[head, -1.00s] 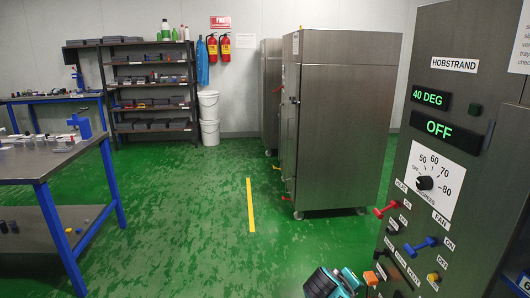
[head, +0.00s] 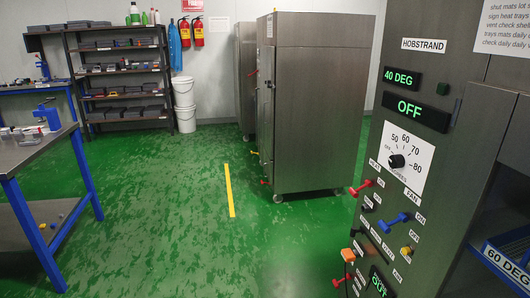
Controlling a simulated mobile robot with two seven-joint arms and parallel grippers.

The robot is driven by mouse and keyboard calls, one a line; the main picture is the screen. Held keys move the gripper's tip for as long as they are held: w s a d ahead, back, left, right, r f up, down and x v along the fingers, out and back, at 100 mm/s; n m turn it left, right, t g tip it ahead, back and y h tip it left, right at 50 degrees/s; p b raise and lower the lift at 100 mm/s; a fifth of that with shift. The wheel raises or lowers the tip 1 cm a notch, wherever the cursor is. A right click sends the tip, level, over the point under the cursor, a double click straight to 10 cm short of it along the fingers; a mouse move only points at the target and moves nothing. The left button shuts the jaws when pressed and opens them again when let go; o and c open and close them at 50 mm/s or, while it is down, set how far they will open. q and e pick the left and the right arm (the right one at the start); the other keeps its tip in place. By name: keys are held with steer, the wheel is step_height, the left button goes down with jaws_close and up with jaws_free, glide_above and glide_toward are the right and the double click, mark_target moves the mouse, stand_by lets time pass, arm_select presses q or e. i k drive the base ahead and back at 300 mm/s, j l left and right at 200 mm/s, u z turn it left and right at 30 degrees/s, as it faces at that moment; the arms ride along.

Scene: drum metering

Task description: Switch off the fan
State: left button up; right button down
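The blue fan lever (head: 395,222) sits on the steel HOBSTRAND panel (head: 425,120) at the right of the head view, below the FAN label (head: 413,193). An ON label (head: 420,217) is beside its right end and an OFF label (head: 414,235) is lower down. The lever's knob sticks out down and to the left. I cannot tell from this which setting it is in. Neither of my grippers is in view.
A red heat lever (head: 366,187), a dial (head: 397,161) and green displays reading 40 DEG and OFF (head: 409,109) share the panel. A steel cabinet (head: 318,105) stands behind. A blue-framed table (head: 35,150) is at left. Green floor (head: 170,220) between is clear.

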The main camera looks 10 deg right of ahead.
mark_target(402, 217)
steer(key=z, duration=0.65)
steer(key=i+j+z, duration=0.15)
steer(key=z, duration=0.2)
steer(key=i+j+z, duration=0.1)
steer(key=z, duration=0.25)
steer(key=i+j+z, duration=0.1)
steer(key=j+z, duration=0.25)
steer(key=i+j+z, duration=0.25)
steer(key=j, duration=0.15)
steer(key=j+z, duration=0.2)
steer(key=j, duration=0.15)
steer(key=j+z, duration=0.2)
steer(key=j, duration=0.7)
steer(key=i+j, duration=0.1)
steer(key=j, duration=0.65)
steer(key=i+j, duration=0.1)
steer(key=j, duration=0.65)
steer(key=z, duration=0.05)
